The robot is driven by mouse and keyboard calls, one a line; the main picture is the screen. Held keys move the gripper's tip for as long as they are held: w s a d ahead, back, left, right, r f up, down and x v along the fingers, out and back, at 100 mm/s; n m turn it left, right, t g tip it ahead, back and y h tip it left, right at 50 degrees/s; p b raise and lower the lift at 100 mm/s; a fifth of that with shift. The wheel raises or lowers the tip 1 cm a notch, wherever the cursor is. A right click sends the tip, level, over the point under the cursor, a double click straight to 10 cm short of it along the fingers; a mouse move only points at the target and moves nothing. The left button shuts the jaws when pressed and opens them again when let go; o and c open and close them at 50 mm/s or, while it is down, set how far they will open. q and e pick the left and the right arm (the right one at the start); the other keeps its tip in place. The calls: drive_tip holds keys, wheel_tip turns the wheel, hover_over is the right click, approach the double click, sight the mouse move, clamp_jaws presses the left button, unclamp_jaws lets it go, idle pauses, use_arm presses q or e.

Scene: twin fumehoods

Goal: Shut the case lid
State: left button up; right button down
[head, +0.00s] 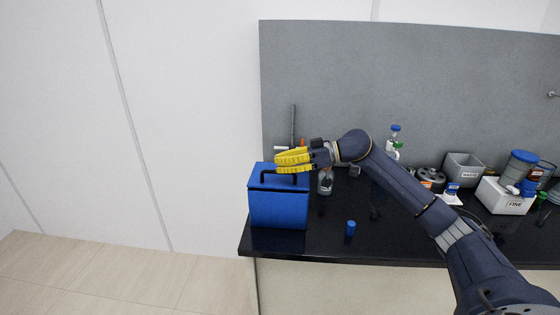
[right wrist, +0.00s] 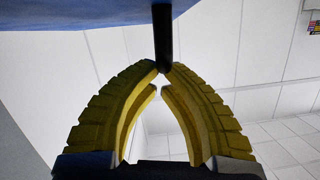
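The blue case (head: 278,210) stands at the left end of the black bench. Its blue lid (head: 258,181) lies over the top, with a dark line along the front below it; I cannot tell whether it is fully seated. A black handle (head: 267,173) rises from the lid. My right gripper (head: 277,161), with yellow fingers, is over the case top and partly hides the lid and handle. In the right wrist view, its fingertips (right wrist: 163,72) close in on the black handle (right wrist: 162,35), below the blue lid surface (right wrist: 90,12). My left gripper is not in view.
A small blue cap (head: 350,228) sits on the black bench (head: 320,243) right of the case. Bottles (head: 395,138), a grey waste bin (head: 463,167) and a white box (head: 503,197) stand farther right. The floor left of the bench is clear.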

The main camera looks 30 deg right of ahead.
drive_tip(key=shift+s+a+f+n, duration=0.15)
drive_tip(key=shift+s+f+n, duration=0.15)
drive_tip(key=shift+f, duration=0.35)
drive_tip(key=shift+r, duration=0.15)
